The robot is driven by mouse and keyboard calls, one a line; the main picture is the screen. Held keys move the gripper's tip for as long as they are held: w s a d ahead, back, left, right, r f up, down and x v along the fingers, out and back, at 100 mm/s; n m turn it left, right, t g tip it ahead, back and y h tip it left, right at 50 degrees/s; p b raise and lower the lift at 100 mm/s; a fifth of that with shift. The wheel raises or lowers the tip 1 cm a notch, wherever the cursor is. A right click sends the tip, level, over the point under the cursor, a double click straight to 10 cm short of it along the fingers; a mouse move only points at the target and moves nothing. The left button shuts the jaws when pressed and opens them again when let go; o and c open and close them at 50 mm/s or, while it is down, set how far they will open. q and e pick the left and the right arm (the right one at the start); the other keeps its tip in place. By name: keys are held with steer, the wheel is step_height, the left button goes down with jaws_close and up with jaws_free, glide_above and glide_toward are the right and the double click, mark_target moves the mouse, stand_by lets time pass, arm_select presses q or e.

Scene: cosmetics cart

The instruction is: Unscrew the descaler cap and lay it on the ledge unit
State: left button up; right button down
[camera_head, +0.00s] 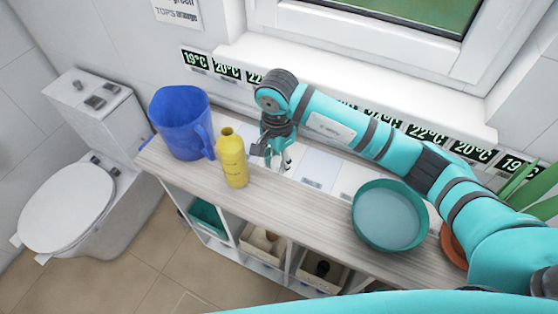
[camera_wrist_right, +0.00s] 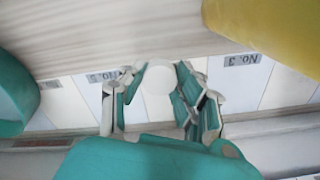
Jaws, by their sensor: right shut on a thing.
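The descaler is likely the yellow bottle (camera_head: 233,166), standing upright on the ledge unit (camera_head: 300,206); its neck shows no cap in the head view. It also shows at the upper right of the wrist view (camera_wrist_right: 275,30). My right gripper (camera_head: 277,158) is just right of the bottle and apart from it, low over the back of the ledge unit. In the wrist view my right gripper (camera_wrist_right: 158,88) is shut on a round white cap (camera_wrist_right: 158,78). My left gripper is out of view.
A blue pitcher (camera_head: 180,125) stands left of the bottle. A teal bowl (camera_head: 357,222) sits to the right, with a terracotta pot (camera_head: 452,246) beyond it. White strips with number labels (camera_wrist_right: 240,60) line the back. The wooden top between bottle and bowl is clear.

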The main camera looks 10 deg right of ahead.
mark_target(279, 173)
steer(key=f+p, duration=0.1)
steer(key=f, duration=0.1)
steer(key=shift+w+d+f+p, duration=0.2)
steer(key=shift+w+f+p, duration=0.15)
steer(key=shift+p, duration=0.05)
steer(key=shift+f, duration=0.5)
steer(key=shift+f+b, duration=0.4)
steer(key=shift+b, duration=0.15)
steer(key=c, duration=1.2)
jaws_free()
steer(key=shift+s+f, duration=0.1)
steer(key=shift+s, duration=0.05)
steer(key=shift+o, duration=1.3)
steer(key=shift+f, duration=0.1)
